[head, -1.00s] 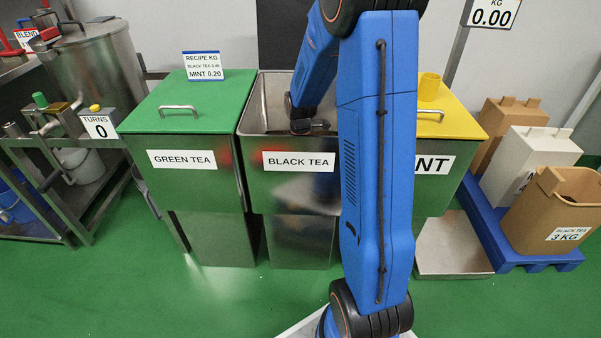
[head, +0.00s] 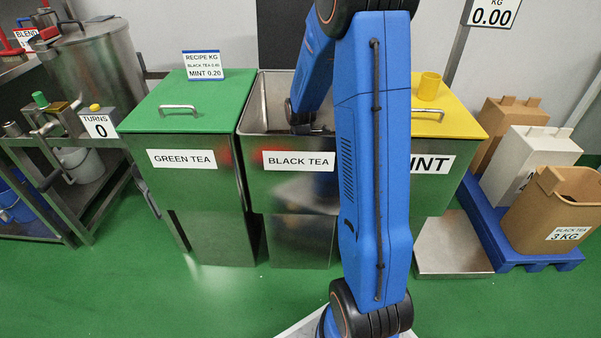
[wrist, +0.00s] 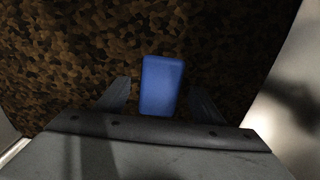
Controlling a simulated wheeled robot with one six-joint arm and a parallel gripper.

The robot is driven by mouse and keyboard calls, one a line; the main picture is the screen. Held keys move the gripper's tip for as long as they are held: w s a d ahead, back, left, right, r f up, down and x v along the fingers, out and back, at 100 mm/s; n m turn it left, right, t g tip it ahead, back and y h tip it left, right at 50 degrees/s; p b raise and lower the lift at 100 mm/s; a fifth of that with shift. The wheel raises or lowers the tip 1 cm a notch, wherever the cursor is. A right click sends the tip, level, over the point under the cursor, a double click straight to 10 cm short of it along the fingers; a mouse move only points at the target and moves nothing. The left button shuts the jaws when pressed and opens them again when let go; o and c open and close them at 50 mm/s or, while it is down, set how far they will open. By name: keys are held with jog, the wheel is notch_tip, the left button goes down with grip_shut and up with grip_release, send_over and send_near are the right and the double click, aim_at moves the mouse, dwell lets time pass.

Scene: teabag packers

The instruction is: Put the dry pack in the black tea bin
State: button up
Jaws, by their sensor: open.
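The black tea bin (head: 298,187) is an open steel bin labelled BLACK TEA, in the middle of the head view. My arm reaches down into it, and its front wall hides my fingers there. In the wrist view, my gripper (wrist: 160,95) is open inside the bin. A small blue block (wrist: 161,84), which looks like the dry pack, lies at the dark brown tea (wrist: 60,60) between my two fingers. Gaps show on both sides, so the fingers do not grip it. I cannot tell how deep it sits in the tea.
The green-lidded green tea bin (head: 185,190) stands close on the left. The yellow-lidded mint bin (head: 440,160) stands on the right, partly behind my arm. Cartons stand on a blue pallet (head: 490,240) at far right. The bin's pale wall (wrist: 285,100) is near my gripper's right side.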

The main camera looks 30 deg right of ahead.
notch_tip(320, 180, up, 12)
dwell(0.5)
dwell(0.4)
